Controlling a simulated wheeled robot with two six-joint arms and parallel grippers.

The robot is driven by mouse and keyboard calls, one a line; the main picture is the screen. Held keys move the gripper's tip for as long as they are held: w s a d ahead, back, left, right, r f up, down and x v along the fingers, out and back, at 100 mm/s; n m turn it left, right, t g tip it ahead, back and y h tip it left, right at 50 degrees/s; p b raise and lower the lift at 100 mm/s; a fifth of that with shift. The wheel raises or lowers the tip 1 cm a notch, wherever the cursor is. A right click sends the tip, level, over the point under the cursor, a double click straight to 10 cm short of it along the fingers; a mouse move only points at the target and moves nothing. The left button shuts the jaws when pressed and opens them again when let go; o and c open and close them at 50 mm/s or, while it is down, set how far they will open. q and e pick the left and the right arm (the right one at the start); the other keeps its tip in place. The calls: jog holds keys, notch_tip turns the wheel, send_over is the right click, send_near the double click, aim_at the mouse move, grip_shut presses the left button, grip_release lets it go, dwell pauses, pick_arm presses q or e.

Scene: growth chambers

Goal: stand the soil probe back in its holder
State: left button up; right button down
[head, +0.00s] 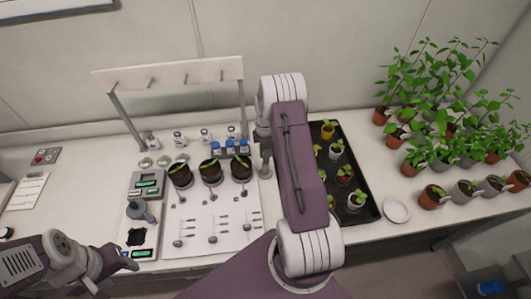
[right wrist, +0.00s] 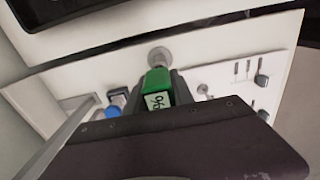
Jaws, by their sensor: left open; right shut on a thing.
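The soil probe (right wrist: 158,82) has a green head with a percent mark on its pale display. My right gripper (right wrist: 160,92) is shut on this head. A round grey piece that looks like the holder (right wrist: 158,56) shows just beyond the head in the right wrist view; it also shows on the bench in the head view (head: 265,172). The probe's lower part is hidden, so I cannot tell whether it is inside the holder. In the head view my right gripper (head: 265,150) is above the holder, partly covered by my arm. My left gripper (head: 124,264) is open and empty at the bench's front left.
Dark pots (head: 211,172) with seedlings stand left of the holder, near a white rack (head: 168,74). A black tray (head: 366,190) of small pots lies to the right, partly behind my arm. Small tools (head: 222,217) lie on the white mat. A white saucer (head: 396,210) is further right.

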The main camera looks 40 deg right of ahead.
jog(key=shift+f+b, duration=0.9)
jog(key=shift+f, duration=0.45)
jog(key=c, duration=1)
grip_release()
jog(key=shift+r, duration=0.1)
notch_tip(320, 180, up, 9)
jog(key=shift+f+b, duration=0.1)
jog(key=shift+b, duration=1.05)
